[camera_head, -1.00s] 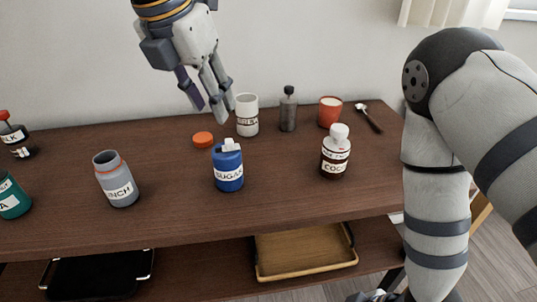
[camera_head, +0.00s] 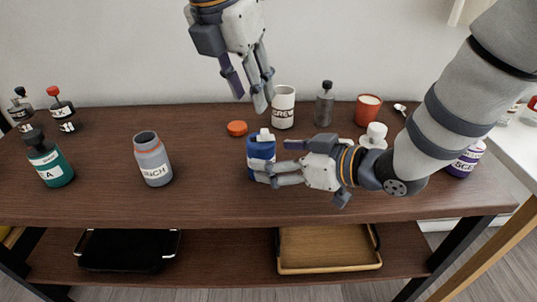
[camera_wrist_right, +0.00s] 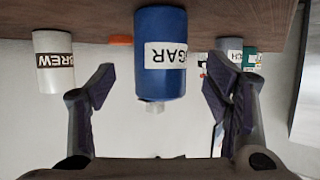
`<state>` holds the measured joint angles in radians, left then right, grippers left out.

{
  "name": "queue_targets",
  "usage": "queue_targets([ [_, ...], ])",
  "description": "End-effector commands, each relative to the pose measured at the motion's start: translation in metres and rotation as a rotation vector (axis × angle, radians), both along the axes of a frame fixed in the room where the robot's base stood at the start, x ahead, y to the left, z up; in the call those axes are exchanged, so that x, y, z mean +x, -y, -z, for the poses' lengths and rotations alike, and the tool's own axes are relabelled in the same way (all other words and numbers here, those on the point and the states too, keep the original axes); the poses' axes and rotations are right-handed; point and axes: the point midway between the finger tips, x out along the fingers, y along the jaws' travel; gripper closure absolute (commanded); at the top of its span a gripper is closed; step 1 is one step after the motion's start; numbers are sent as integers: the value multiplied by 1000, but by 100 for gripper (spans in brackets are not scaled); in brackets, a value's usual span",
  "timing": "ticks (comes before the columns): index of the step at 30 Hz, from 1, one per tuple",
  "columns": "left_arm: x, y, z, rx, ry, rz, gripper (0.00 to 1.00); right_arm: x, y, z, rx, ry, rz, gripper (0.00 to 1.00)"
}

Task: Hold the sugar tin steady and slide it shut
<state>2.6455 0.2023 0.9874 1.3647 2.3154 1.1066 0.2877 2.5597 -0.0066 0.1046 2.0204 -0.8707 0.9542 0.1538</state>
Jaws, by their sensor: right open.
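The blue sugar tin (camera_head: 261,148) stands upright near the middle of the wooden top. A small white piece shows on top of it; I cannot tell whether it is slid open or shut. My right gripper (camera_head: 273,163) reaches in from the right, its open fingers around the tin's near right side. In the right wrist view, which looks upside down, the tin (camera_wrist_right: 161,25) lies between the spread fingers of that gripper (camera_wrist_right: 160,85), with gaps on both sides. My left gripper (camera_head: 251,102) is open and empty, above and behind the tin.
An orange lid (camera_head: 237,128) and a white mug (camera_head: 283,108) are behind the tin. A grey jar (camera_head: 152,160) stands to its left.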

Motion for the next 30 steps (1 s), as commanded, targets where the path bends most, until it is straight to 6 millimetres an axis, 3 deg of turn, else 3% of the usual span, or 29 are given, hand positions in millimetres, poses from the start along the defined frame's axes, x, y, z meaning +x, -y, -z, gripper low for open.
queue_targets([
  [7, 0, 0, 0, 0, 0, 0, 67, 25, -30, 17, -2, 0, -2, 29],
  [17, 0, 0, 0, -1, 1, 0, 67, 30, -35, 19, -1, 0, 0, 29],
  [25, 0, 0, 0, 0, 0, 0, 67, 30, -35, 19, -2, 1, -1, 84],
  [26, 0, 0, 0, 0, 0, 0, 67, 30, -35, 19, -2, 1, -1, 85],
  [27, 0, 0, 0, 0, 0, 0, 67, 30, -35, 19, -3, 0, -1, 58],
  [30, 0, 0, 0, 0, 0, 0, 67, 30, -35, 19, -3, 0, -1, 81],
])
